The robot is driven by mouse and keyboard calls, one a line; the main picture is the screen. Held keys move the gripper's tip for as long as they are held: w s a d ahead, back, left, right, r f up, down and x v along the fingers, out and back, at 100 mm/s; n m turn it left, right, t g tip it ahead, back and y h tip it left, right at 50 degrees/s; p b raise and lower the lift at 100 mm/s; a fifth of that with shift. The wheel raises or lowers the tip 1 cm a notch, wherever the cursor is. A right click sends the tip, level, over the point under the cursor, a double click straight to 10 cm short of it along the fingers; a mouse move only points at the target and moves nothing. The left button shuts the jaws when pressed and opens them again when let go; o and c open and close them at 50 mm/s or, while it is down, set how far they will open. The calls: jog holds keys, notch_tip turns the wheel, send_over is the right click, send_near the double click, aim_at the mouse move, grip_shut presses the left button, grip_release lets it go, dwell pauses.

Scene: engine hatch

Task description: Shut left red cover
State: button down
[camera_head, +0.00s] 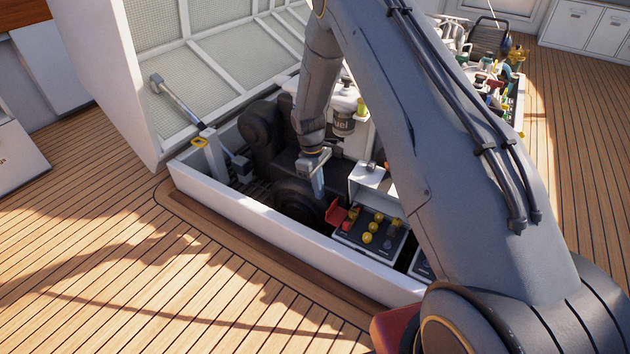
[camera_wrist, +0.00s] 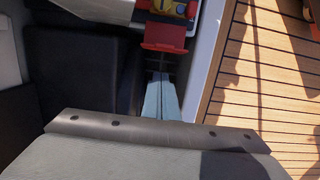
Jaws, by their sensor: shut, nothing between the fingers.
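The red cover (camera_head: 336,213) is at the left end of a dark battery box with yellow caps (camera_head: 369,237) inside the hatch. It stands tilted up, open, in the head view. In the wrist view the red cover (camera_wrist: 164,35) is a flat flap just ahead of my fingertips, with more red and yellow parts behind it. My gripper (camera_head: 319,194) points down to the left of the cover, a small gap apart. Its pale fingers (camera_wrist: 161,80) are together with nothing between them. My arm hides part of the hatch to the right.
The white hatch rim (camera_head: 270,231) runs along the near side. A white box (camera_head: 374,184) stands behind the battery, and a fuel filter (camera_head: 343,122) is further back. The raised hatch lid (camera_head: 110,70) is at left. Wooden deck (camera_head: 120,260) lies open in front.

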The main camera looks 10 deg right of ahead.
jog(key=shift+s+d+b, duration=0.35)
jog(key=shift+s+d, duration=0.75)
jog(key=shift+d, duration=0.1)
jog(key=shift+s+r, duration=0.1)
jog(key=shift+r, duration=0.05)
